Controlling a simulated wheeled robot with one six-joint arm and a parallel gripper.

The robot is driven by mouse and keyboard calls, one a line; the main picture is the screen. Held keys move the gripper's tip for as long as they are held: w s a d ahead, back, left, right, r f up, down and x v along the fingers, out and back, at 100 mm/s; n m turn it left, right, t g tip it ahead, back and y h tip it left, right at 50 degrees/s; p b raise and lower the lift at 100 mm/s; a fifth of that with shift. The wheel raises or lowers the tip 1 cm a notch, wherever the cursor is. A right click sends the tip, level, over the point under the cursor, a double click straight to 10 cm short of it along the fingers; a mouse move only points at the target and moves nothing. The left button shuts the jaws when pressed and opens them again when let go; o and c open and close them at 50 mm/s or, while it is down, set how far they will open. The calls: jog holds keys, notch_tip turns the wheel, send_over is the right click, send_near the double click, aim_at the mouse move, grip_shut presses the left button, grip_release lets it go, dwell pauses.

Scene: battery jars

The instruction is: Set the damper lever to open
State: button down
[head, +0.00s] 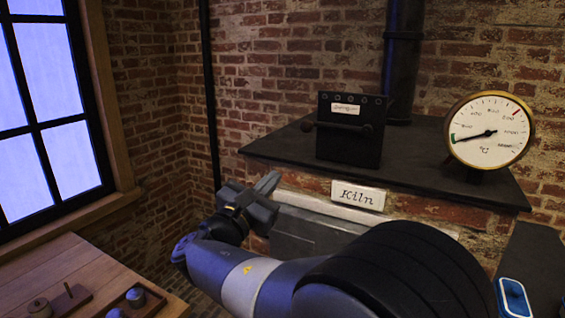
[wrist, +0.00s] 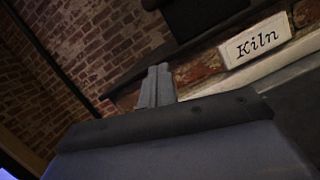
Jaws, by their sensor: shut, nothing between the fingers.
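The damper box (head: 349,150) is a black upright panel with a small white label and a row of small pale studs. It stands on the kiln's dark top slab. The damper lever (head: 336,126) is a dark bar lying about level across the box's front, with a round knob at its right end. Which setting it marks cannot be read. My gripper (head: 268,183) is below and left of the box, apart from the lever, near the slab's front edge. In the wrist view its fingers (wrist: 157,86) are together and empty. The lever cannot be made out there.
The kiln's dark slab (head: 440,185) overhangs a white "Kiln" sign (head: 358,194). A round brass-rimmed gauge (head: 490,130) stands right of the box, and a black flue pipe (head: 402,60) rises behind it. A wooden bench (head: 70,270) is at lower left.

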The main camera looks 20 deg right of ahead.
jog(key=w+d+r+p, duration=0.4)
jog(key=d+r, duration=0.2)
jog(key=d, duration=0.2)
jog(key=shift+p, duration=0.35)
jog(key=s+d+r+m+g+b, duration=0.1)
jog(key=s+d+r+m+g, duration=0.1)
jog(key=r+m, duration=0.6)
jog(key=s+d+r+m+g+y+b, duration=0.1)
jog(key=s+d+r+m+g+b, duration=0.1)
jog(key=s+r+m, duration=0.3)
jog(key=shift+s+d+r+m+g, duration=0.25)
jog(key=shift+d+r+m, duration=0.65)
jog(key=shift+r+m, duration=1.6)
jog(key=shift+w+f+m, duration=0.1)
jog(key=shift+f+m, duration=0.5)
jog(key=shift+f, duration=0.05)
